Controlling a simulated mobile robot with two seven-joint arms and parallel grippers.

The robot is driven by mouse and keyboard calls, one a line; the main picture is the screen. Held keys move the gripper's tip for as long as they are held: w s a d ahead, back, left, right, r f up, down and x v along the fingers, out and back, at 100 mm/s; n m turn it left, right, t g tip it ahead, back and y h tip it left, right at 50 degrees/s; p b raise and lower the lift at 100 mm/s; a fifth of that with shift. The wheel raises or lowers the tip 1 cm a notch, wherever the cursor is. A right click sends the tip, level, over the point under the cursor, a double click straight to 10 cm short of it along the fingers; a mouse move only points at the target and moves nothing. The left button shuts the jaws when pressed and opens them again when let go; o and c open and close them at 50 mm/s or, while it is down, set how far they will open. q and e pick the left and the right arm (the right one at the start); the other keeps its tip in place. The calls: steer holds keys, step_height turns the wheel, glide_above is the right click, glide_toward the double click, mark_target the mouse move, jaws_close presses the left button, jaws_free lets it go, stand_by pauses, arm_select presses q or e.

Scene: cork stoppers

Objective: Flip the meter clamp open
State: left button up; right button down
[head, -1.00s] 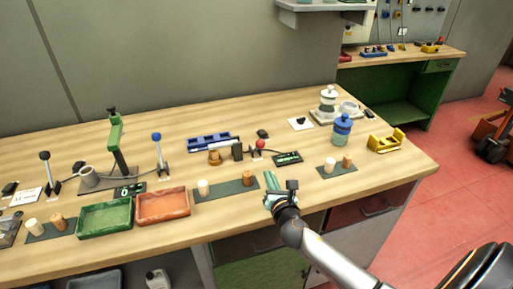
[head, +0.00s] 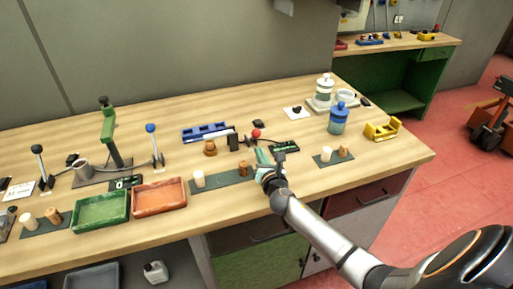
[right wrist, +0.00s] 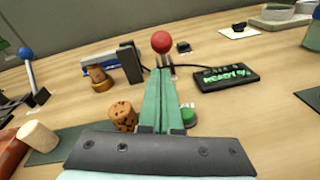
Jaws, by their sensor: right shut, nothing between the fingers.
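A clamp with a red ball knob (head: 255,133) stands beside a small black meter with a green readout (head: 286,147). In the right wrist view the red knob (right wrist: 161,42) is just beyond my fingertips, and the meter (right wrist: 225,75) reads "READY". My right gripper (head: 262,156) is shut and empty, its green fingers (right wrist: 157,72) together and pointing at the clamp. The fingers hide the clamp's lower part. I cannot tell whether they touch it. My left gripper is out of view.
Trays (head: 160,195), a blue jar (head: 338,119) and a yellow holder (head: 382,129) stand further off.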

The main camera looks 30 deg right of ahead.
mark_target(254, 136)
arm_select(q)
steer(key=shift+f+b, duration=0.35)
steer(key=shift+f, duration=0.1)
arm_select(e)
steer(key=shift+x, duration=2.15)
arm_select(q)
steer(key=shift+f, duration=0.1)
arm_select(e)
steer(key=shift+w, duration=0.2)
